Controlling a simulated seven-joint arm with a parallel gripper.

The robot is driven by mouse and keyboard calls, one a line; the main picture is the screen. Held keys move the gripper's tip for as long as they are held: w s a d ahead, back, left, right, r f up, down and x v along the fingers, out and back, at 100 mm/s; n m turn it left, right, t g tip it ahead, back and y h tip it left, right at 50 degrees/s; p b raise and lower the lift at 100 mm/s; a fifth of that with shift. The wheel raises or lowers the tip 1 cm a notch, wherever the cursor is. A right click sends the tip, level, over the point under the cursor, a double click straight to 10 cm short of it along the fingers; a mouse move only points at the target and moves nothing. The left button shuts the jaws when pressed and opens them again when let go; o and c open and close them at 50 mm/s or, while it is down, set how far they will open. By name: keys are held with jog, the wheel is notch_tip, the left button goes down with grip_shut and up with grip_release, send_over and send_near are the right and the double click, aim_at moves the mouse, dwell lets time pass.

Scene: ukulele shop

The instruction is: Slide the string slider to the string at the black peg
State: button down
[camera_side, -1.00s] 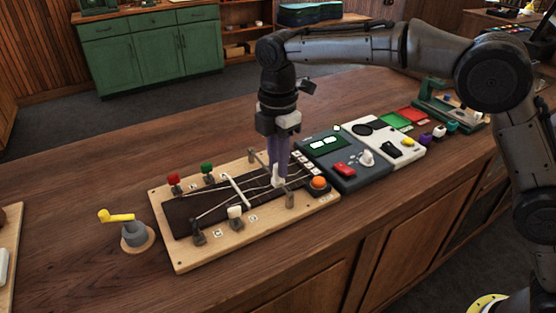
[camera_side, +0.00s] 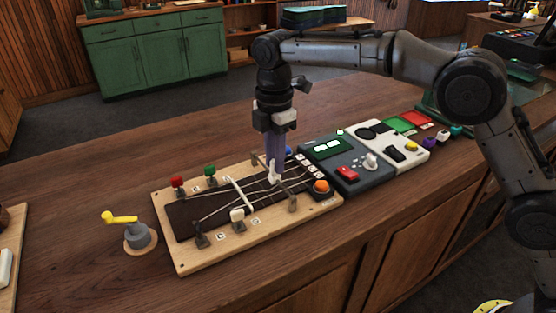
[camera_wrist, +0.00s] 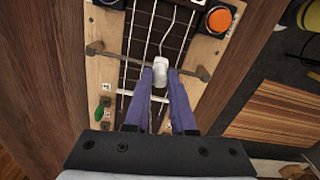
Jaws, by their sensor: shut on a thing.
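A wooden board (camera_side: 178,257) with a dark fretboard and several strings lies on the bench. Its pegs are red (camera_side: 178,181), green (camera_side: 210,170), white (camera_side: 237,214) and black (camera_side: 200,240); the black peg is at the near left corner. The white string slider (camera_wrist: 160,68) sits on a thin crossbar (camera_wrist: 115,54), near its middle in the wrist view. My gripper (camera_side: 274,174) points down with its purple fingers shut on the slider; it also shows in the wrist view (camera_wrist: 161,76). I cannot tell which string is under the slider.
A white bridge (camera_side: 241,194) crosses the strings left of my gripper. An orange button (camera_side: 321,186) is at the board's right end. A grey panel (camera_side: 362,182) stands just right of the board, and a yellow-handled crank (camera_side: 120,218) to the left.

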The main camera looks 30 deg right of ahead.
jog(key=c, duration=0.7)
grip_release()
jog(key=shift+c, duration=0.2)
notch_tip(320, 180, up, 12)
dwell(0.5)
